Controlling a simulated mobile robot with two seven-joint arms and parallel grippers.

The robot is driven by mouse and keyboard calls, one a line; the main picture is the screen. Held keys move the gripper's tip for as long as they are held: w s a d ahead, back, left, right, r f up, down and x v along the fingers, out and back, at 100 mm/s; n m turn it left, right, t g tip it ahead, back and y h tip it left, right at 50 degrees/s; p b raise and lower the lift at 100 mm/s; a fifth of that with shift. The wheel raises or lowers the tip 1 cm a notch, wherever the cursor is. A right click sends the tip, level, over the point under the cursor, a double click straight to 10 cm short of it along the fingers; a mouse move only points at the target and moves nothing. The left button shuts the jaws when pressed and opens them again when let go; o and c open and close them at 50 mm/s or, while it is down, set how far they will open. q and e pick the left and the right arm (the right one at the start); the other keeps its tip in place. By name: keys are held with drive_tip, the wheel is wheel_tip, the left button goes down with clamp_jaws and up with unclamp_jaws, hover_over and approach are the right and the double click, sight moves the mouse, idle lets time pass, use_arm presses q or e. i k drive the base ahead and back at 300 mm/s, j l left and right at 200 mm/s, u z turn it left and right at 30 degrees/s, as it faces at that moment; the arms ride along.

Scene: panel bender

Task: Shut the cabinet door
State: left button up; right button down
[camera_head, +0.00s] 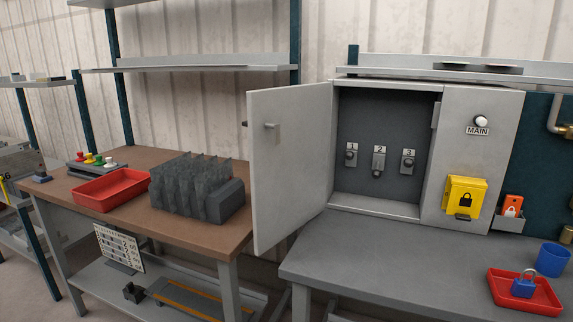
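The grey cabinet (432,95) stands at the back of the grey bench on the right. Its door (289,165) is hinged at the opening's left edge and stands wide open, swung out to the left and forward. A small handle (271,126) shows near the door's free left edge. Inside the open compartment are three switches, labelled 1 (351,155), 2 (379,160) and 3 (408,161). Neither of my grippers is in view.
A yellow lock box (465,196) and a MAIN knob (481,121) are on the cabinet's right panel. A red tray (543,300) with a blue padlock (524,284) and a blue cup (551,260) are at the bench's right. The bench (370,262) before the compartment is clear. A brown table (190,226) stands left.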

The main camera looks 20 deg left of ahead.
sight(288, 178)
drive_tip(key=j+z, duration=0.15)
drive_tip(key=j, duration=0.5)
drive_tip(key=j+z, duration=0.2)
drive_tip(key=j, duration=0.4)
drive_tip(key=j+z, duration=0.15)
drive_tip(key=j, duration=0.5)
drive_tip(key=k+j+z, duration=0.15)
drive_tip(key=j, duration=0.5)
drive_tip(key=j+z, duration=0.2)
drive_tip(key=j, duration=0.4)
drive_tip(key=k+j+z, duration=0.15)
drive_tip(key=l+z, duration=0.1)
drive_tip(key=l, duration=0.35)
